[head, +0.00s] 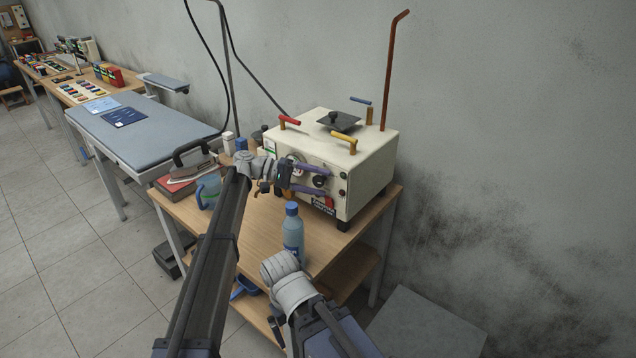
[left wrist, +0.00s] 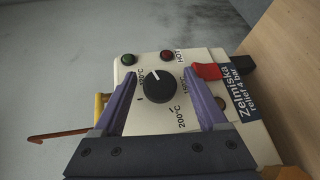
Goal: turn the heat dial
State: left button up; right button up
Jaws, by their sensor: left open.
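The heat dial (left wrist: 159,87) is a round black knob with a white pointer line on the cream front of the press machine (head: 362,172). In the left wrist view, the pointer faces up and slightly left, and temperature marks including 200°C ring the knob. In the head view, the dial (head: 320,181) is a small dark knob. My left gripper (head: 325,181) is open, with its purple fingers on either side of the dial. The left wrist view also shows its fingers (left wrist: 161,82) spread wider than the knob, with visible gaps. My right arm shows at the bottom, but its gripper is not visible.
A red switch (left wrist: 207,72) and green and red lamps sit near the dial. A blue bottle (head: 292,232) stands on the wooden table (head: 262,222) in front of the machine. The wall is close behind.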

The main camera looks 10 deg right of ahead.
pick_arm(q)
jog(key=p+v, duration=0.1)
jog(key=v, duration=0.6)
jog(key=shift+a, duration=0.35)
jog(key=shift+w, duration=0.1)
jog(key=d+n+t+h+b, duration=0.1)
jog(key=d+h+b, duration=0.1)
jog(key=b, duration=0.1)
jog(key=s+d+f+n+t+h+b, duration=0.1)
jog(key=n+h+b, duration=0.1)
jog(key=b, duration=0.2)
jog(key=s+d+n+t+h+b, duration=0.1)
jog(key=d+n+b, duration=0.1)
jog(key=b, duration=0.1)
jog(key=shift+s+d+f+t+h, duration=0.25)
jog(key=shift+d+f+t+h, duration=0.05)
jog(key=shift+f+t+h, duration=0.1)
grip_shut()
dwell(0.6)
